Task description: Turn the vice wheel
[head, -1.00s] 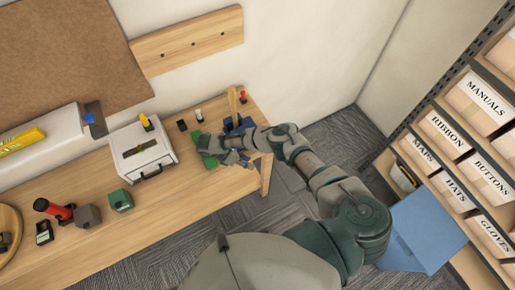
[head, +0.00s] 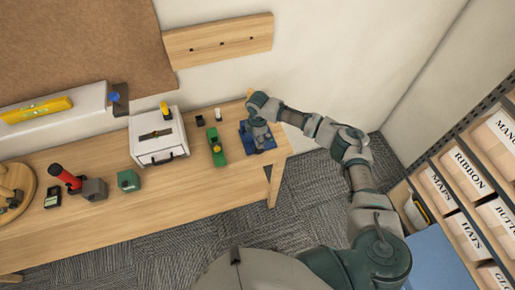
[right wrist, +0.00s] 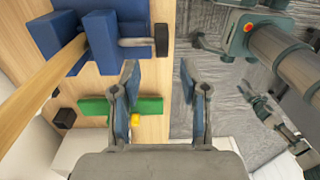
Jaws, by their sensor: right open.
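The blue vice (head: 246,141) stands at the right end of the wooden bench in the head view. In the right wrist view the vice (right wrist: 103,38) is at the upper left, with a wooden bar (right wrist: 45,78) across it. A black wheel (right wrist: 161,40) sits at the end of its metal rod, beyond my fingertips. My right gripper (head: 262,143) points down over the vice and hides part of it in the head view. In the right wrist view my right gripper (right wrist: 161,80) is open and empty, apart from the wheel. My left gripper is not in view.
A green tool (head: 217,150) lies left of the vice, near small black and white items. A white box (head: 158,136) stands further left on the bench (head: 200,187). Shelves with labelled bins (head: 478,180) stand at the right. Carpet lies clear beyond the bench's front edge.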

